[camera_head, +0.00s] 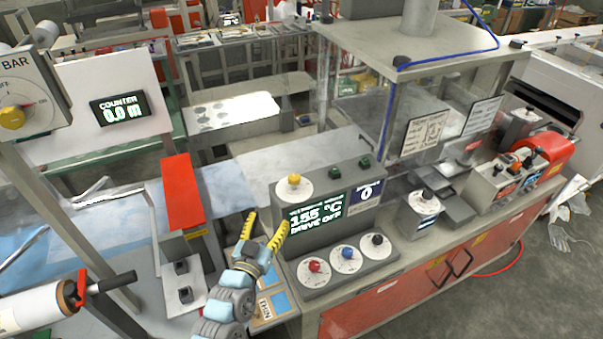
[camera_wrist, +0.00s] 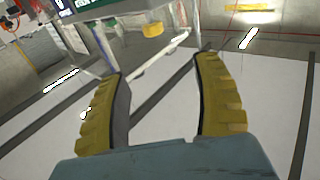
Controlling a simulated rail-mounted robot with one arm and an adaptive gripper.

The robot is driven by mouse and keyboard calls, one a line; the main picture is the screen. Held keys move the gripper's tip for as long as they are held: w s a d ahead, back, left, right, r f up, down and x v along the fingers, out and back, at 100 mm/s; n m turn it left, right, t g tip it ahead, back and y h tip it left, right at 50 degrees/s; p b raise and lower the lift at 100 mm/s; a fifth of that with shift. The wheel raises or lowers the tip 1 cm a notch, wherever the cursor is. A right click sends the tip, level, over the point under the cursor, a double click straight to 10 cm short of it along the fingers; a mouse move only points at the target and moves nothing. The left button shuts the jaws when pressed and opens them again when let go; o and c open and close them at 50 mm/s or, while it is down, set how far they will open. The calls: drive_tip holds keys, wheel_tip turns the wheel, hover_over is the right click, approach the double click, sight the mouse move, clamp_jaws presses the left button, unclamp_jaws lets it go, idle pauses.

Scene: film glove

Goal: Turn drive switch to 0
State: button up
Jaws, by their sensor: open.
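The control panel (camera_head: 330,240) is a grey box with a lit display (camera_head: 317,214) reading 155 °C and DRIVE OFF. A yellow knob (camera_head: 293,180) on a white dial stands at its upper left. Red (camera_head: 315,266), blue (camera_head: 347,253) and black (camera_head: 377,240) knobs sit in a row on its lower front. Which knob is the drive switch is too small to read. My gripper (camera_head: 268,219) is open and empty, left of the display and apart from the knobs. The wrist view shows both yellow-padded fingers (camera_wrist: 160,85) spread, with a small yellow thing (camera_wrist: 152,30) beyond them.
A red bar (camera_head: 182,195) stands left of my gripper. A COUNTER display (camera_head: 119,109) reads 0.0 m near a BAR dial with a yellow knob (camera_head: 12,117). A black-knobbed dial box (camera_head: 424,212) and clear guarding stand right of the panel.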

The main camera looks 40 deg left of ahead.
sight(292, 184)
drive_tip(key=x, duration=1.1)
drive_tip(key=d+f+x, duration=0.1)
drive_tip(key=x, duration=0.5)
drive_tip(key=shift+w+f+b, duration=0.1)
drive_tip(key=shift+w+b, duration=0.05)
drive_tip(key=shift+b, duration=0.2)
drive_tip(key=shift+c, duration=0.3)
drive_tip(key=c, duration=1.1)
drive_tip(key=shift+p, duration=0.45)
